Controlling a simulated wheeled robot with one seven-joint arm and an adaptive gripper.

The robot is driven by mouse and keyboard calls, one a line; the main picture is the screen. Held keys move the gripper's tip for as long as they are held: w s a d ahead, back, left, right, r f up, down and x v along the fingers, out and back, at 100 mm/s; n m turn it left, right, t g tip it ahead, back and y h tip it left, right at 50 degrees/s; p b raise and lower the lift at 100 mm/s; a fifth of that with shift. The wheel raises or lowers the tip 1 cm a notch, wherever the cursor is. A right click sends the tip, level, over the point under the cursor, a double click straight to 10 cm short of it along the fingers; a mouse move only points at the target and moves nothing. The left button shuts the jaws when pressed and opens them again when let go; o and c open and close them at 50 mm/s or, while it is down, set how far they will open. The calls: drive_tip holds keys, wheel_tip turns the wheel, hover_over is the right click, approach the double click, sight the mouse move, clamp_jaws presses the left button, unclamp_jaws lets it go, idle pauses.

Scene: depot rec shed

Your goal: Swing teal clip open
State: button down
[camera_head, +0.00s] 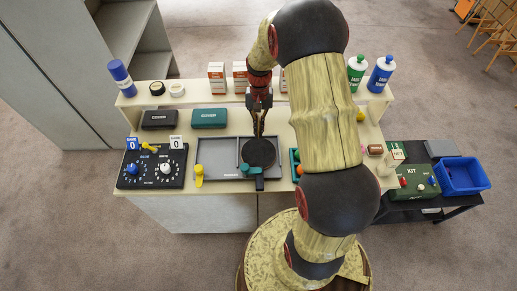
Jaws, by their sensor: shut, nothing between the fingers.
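A teal clip (247,170) sits at the front edge of a shallow grey tray (217,151) on the bench. It seems to lie across the neck of a round black paddle (258,153) that rests in the tray's right part. Which way the clip is turned is too small to tell. My gripper (259,134) is shut and empty, pointing down at the far edge of the paddle, beyond the clip. Whether its tips touch anything cannot be told. A yellow clip (199,173) stands at the tray's front left.
A black dial panel (151,168) lies left of the tray. A black case (159,119) and a teal case (209,118) lie behind. Bottles and boxes line the back shelf. My arm hides much of the right side. A blue bin (463,176) stands far right.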

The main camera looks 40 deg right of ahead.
sight(261, 166)
drive_tip(key=b+x, duration=0.1)
drive_tip(key=x, duration=0.8)
drive_tip(key=shift+s+a+f, duration=0.15)
drive_tip(key=shift+s+a, duration=0.3)
drive_tip(key=shift+s, duration=0.15)
drive_tip(key=shift+s+a+f, duration=0.2)
drive_tip(key=shift+s+a, duration=0.2)
drive_tip(key=shift+s, duration=0.2)
drive_tip(key=shift+s+a+b, duration=0.3)
drive_tip(key=shift+s+a, duration=0.1)
drive_tip(key=shift+s, duration=0.1)
drive_tip(key=shift+s+r+m+p, duration=0.15)
drive_tip(key=shift+s+m+p, duration=0.6)
drive_tip(key=shift+m, duration=0.25)
drive_tip(key=shift+s+m, duration=0.15)
drive_tip(key=shift+m, duration=0.25)
drive_tip(key=shift+t, duration=0.3)
